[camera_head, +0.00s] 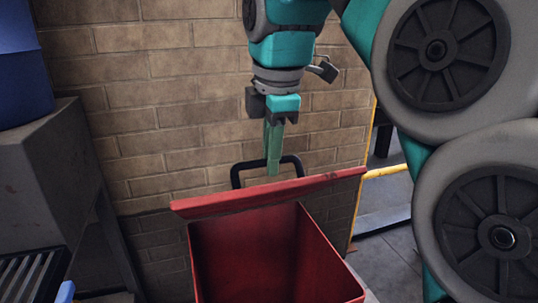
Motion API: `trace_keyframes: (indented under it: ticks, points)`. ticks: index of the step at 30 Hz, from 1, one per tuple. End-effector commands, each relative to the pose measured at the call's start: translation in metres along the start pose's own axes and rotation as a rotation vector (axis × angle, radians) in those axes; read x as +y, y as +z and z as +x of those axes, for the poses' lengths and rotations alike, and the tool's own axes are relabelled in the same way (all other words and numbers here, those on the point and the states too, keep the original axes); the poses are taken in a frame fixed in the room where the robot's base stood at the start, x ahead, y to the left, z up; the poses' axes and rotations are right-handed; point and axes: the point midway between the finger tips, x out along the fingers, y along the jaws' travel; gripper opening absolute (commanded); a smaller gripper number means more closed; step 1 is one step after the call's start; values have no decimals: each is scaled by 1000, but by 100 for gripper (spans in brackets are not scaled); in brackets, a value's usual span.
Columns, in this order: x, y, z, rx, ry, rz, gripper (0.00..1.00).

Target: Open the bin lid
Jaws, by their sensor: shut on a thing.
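A red bin (232,262) stands in the lower middle of the head view, and its inside shows from above. Its red lid (225,202) is raised at the back of the opening and seen almost edge-on. A black loop handle (237,178) sticks up behind the lid's upper edge. My gripper (272,168) points down with green fingers at the handle's top bar. The fingers are shut on the handle and cover the middle of the bar. The lid's far face and the bin's base are hidden.
A brick wall (150,110) rises close behind the bin. A grey machine or cabinet (45,165) with a blue box (22,80) on it stands at left. A yellow rail (388,171) and grey floor show at right, partly behind my arm.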

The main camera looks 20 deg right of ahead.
Motion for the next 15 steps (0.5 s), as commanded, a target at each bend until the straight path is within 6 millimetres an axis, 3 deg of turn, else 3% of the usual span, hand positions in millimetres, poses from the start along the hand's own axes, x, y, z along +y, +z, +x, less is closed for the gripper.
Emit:
trace_keyframes:
  ticks: [11, 12, 15]
  points:
    - [1, 0, 2, 0, -3, -1, 0]
    - [1, 0, 2, 0, -3, -1, 22]
    - [0, 0, 2, 0, -2, -1, 33]
